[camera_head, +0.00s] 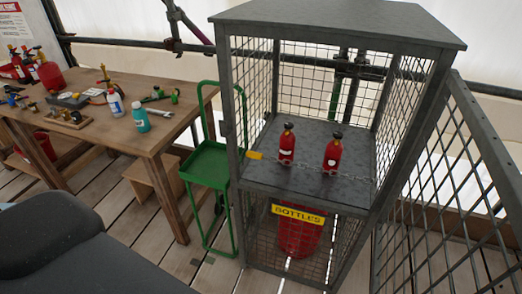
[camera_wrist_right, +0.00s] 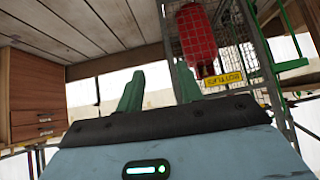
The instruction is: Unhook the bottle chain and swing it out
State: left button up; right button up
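A grey mesh bottle cage (camera_head: 300,190) stands with its door swung open to the right. A thin chain (camera_head: 310,168) crosses the front of its shelf. A yellow tag (camera_head: 255,155) is at the chain's left end, by the left front post; the hook itself is too small to make out. Two red bottles (camera_head: 287,146) (camera_head: 332,155) stand upright on the shelf behind the chain. My right gripper (camera_wrist_right: 158,88) shows in its wrist view, its green fingers apart and nothing between them, away from the chain. My left gripper is not in view.
A yellow BOTTLES sign (camera_head: 299,215) fronts the lower bay, with a larger red cylinder (camera_head: 298,238) inside. A green hand truck (camera_head: 209,165) stands close left of the cage. A wooden workbench (camera_head: 95,150) holding tools and small bottles is farther left. The mesh door (camera_head: 450,190) stands at right.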

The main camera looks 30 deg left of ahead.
aim_at(250, 154)
jog(key=k+j+z, duration=0.1)
jog(key=j+z, duration=0.15)
jog(key=j, duration=0.15)
jog(key=k+j+z, duration=0.1)
jog(key=j+z, duration=0.15)
jog(key=j, duration=0.15)
jog(key=k+j+z, duration=0.15)
jog(key=j+z, duration=0.15)
jog(key=j, duration=0.1)
